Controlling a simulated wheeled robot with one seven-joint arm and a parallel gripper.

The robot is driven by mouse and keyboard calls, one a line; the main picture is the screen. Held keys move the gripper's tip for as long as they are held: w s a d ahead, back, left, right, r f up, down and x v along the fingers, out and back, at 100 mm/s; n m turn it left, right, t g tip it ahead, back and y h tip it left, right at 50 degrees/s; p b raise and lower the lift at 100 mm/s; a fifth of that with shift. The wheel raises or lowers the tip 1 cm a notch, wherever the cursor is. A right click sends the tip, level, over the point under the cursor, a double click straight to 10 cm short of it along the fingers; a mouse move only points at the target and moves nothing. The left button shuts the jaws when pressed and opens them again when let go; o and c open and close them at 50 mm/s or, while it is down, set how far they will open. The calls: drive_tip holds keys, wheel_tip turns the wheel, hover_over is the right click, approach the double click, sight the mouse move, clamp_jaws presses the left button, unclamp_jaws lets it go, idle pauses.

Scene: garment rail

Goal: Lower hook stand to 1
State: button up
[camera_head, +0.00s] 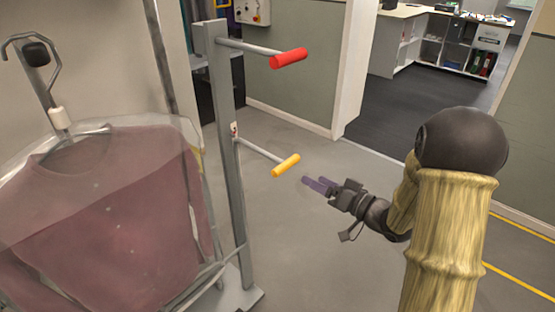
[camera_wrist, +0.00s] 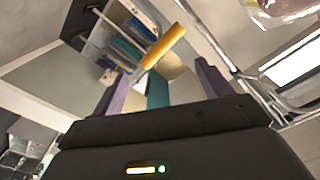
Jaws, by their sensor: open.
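The stand's grey upright post (camera_head: 226,140) rises at the centre left in the head view. A red-gripped bar (camera_head: 288,58) sticks out near its top. A yellow-gripped bar (camera_head: 286,165) sticks out lower down, beside a small red-and-white mark (camera_head: 234,130) too small to read. A dark hook (camera_head: 35,55) stands at the far left above a garment. My gripper (camera_head: 314,185) is open and empty, just right of and apart from the yellow grip. In the wrist view the yellow grip (camera_wrist: 165,47) shows beyond and between my fingers (camera_wrist: 160,88).
A maroon garment (camera_head: 105,195) under a clear cover hangs at the left, close to the post. A control box (camera_head: 253,11) is on the back wall. White shelving (camera_head: 455,45) stands in the room beyond the doorway. The floor (camera_head: 310,240) below my gripper is clear.

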sight(277, 158)
drive_tip(key=p+x, duration=0.2)
drive_tip(key=x, duration=1.2)
drive_tip(key=shift+w+a, duration=0.25)
drive_tip(key=c, duration=1.2)
wheel_tip(277, 158, down, 18)
drive_tip(key=b, duration=1.1)
drive_tip(key=shift+f, duration=0.25)
drive_tip(key=shift+s+d+f, duration=0.1)
drive_tip(key=shift+d+f, duration=0.05)
drive_tip(key=o, duration=1.2)
